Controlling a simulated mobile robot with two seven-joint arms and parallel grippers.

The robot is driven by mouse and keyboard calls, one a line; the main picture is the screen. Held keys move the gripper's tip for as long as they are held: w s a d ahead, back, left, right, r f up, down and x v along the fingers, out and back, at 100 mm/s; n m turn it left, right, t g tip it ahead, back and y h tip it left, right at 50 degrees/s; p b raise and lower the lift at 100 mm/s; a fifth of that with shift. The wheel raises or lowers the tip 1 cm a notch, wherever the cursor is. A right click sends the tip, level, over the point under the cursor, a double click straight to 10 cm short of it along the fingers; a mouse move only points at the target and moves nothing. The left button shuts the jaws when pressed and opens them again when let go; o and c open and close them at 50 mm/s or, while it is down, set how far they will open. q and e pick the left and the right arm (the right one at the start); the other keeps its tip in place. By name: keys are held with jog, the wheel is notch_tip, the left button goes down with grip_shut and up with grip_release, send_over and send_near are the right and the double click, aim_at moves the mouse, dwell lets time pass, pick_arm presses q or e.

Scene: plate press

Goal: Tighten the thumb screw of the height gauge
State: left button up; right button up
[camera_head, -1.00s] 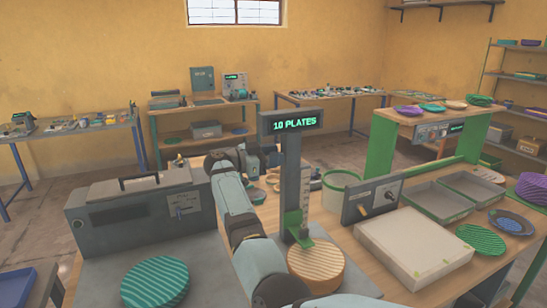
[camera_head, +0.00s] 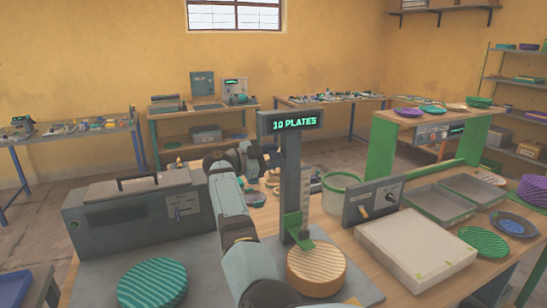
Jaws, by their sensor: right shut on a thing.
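The height gauge is a grey post (camera_head: 289,182) with a display (camera_head: 290,122) reading "10 PLATES" and a scale on its right side. Its green slider arm (camera_head: 295,228) reaches over a round tan ribbed stack (camera_head: 316,268), close to the top. My right arm comes up from the bottom edge and bends toward the post. My right gripper (camera_head: 264,160) is just left of and behind the post, shut on what seems to be the thumb screw. The jaw tips and the screw are largely hidden by the post. My left gripper is out of view.
A grey machine (camera_head: 135,210) stands left, with a teal ribbed disc (camera_head: 152,284) in front. Right of the gauge are a control panel (camera_head: 372,200) with a knob, a white block (camera_head: 415,250) and grey trays (camera_head: 438,205).

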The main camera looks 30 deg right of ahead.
jog(key=o, duration=0.9)
jog(key=a, duration=0.4)
jog(key=a+b, duration=0.1)
jog(key=a, duration=0.8)
jog(key=shift+w+a, duration=0.4)
jog(key=shift+c, duration=0.4)
